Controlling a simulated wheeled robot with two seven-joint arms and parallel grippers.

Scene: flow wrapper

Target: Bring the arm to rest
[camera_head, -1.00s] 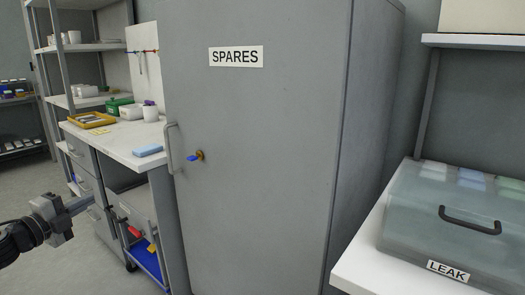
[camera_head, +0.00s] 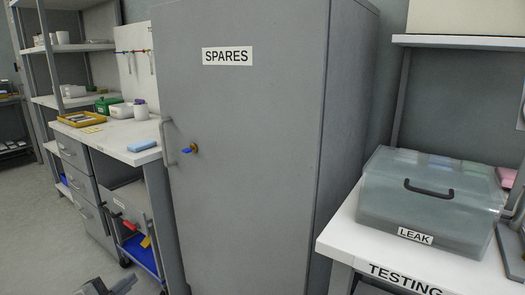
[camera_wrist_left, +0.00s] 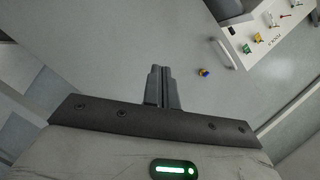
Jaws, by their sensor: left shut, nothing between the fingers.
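My left gripper (camera_wrist_left: 162,86) is shut and empty in the left wrist view, its two dark fingers together. In the head view only a small part of the left gripper (camera_head: 108,287) shows at the bottom edge, left of centre. The gripper is apart from the cabinet and touches nothing that I can see. My right gripper is in neither view.
A white worktop (camera_head: 110,137) with a yellow tray (camera_head: 80,118) and a blue block (camera_head: 142,146) stands left of the cabinet. A trolley (camera_head: 140,250) is below it. At right, a LEAK box (camera_head: 430,210) sits on the TESTING bench (camera_head: 345,230). Floor is clear at left (camera_head: 45,240).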

